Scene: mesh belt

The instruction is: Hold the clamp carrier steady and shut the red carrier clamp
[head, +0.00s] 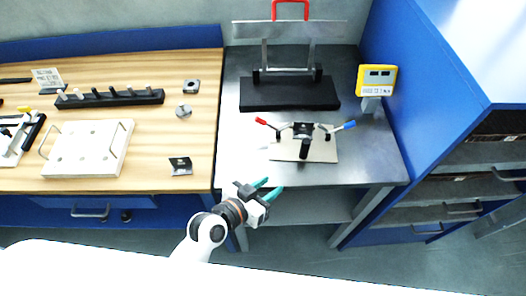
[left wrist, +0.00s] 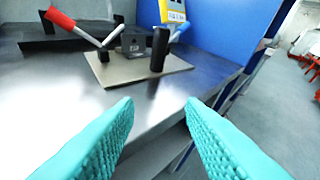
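The clamp carrier (head: 322,151) is a beige plate with a dark upright block, lying on the grey metal table. It also shows in the left wrist view (left wrist: 183,64). The red carrier clamp (head: 262,121) is a lever with a red tip on the carrier's left side, tilted up and outward; it also shows in the left wrist view (left wrist: 60,18). A blue-tipped lever (head: 349,125) slants out on the right side. My left gripper (head: 272,190), with teal fingers, is open and empty in front of the table's near edge, apart from the carrier. My right gripper is not in view.
A black press-like fixture (head: 290,93) with a red handle stands behind the carrier. A yellow display box (head: 376,79) stands at the right. A wooden bench (head: 150,150) with a white handled plate (head: 87,148) is at left. Bare metal lies left of the carrier.

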